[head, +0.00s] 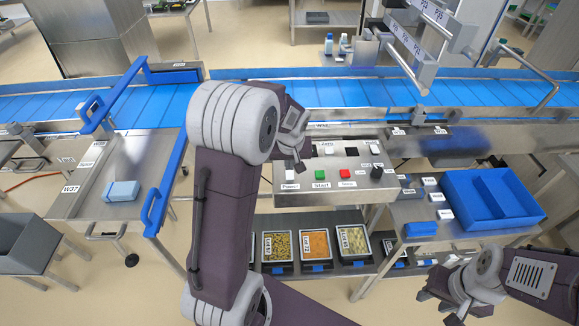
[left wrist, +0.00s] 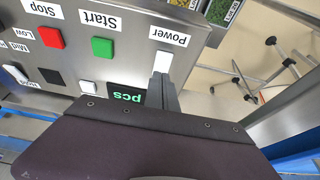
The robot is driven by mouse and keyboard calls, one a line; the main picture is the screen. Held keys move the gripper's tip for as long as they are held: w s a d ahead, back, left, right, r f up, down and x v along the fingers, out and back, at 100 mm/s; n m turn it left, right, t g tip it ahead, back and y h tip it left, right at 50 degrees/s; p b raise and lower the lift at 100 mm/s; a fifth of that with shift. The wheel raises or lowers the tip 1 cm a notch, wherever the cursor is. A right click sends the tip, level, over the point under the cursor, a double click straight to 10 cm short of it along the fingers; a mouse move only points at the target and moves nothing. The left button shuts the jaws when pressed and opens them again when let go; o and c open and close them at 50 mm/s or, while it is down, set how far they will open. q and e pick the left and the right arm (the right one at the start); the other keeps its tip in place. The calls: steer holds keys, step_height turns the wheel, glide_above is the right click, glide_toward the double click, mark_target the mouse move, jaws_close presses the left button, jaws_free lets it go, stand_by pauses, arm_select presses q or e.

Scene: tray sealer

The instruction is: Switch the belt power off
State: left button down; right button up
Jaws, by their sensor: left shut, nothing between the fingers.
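The control panel (head: 350,187) is a steel box beside the belt, with labelled controls. Its white power switch (left wrist: 163,62) sits by the "Power" label in the left wrist view, and it also shows in the head view (head: 291,175). My left gripper (left wrist: 163,84) is shut and empty, its fingertips right at the switch; I cannot tell whether they touch it. The green Start button (left wrist: 102,47) and red Stop button (left wrist: 51,37) are beside it. A display (left wrist: 127,95) shows lit green "pcs". My right gripper (head: 438,302) is at lower right, apart from the panel, its fingers apart.
The blue conveyor belt (head: 360,93) runs behind the panel. Filled trays (head: 317,268) stand on a shelf below it. A blue bin (head: 530,212) is on the right table.

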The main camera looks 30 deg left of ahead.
arm_select(q)
steer(key=shift+f, duration=0.55)
steer(key=shift+w+f, duration=0.1)
steer(key=shift+f, duration=0.1)
steer(key=shift+s+f+b, duration=0.1)
steer(key=shift+s+b, duration=0.1)
steer(key=shift+b, duration=0.1)
steer(key=shift+s+d, duration=0.25)
steer(key=shift+s, duration=0.1)
steer(key=shift+s+d, duration=0.15)
steer(key=shift+s, duration=0.1)
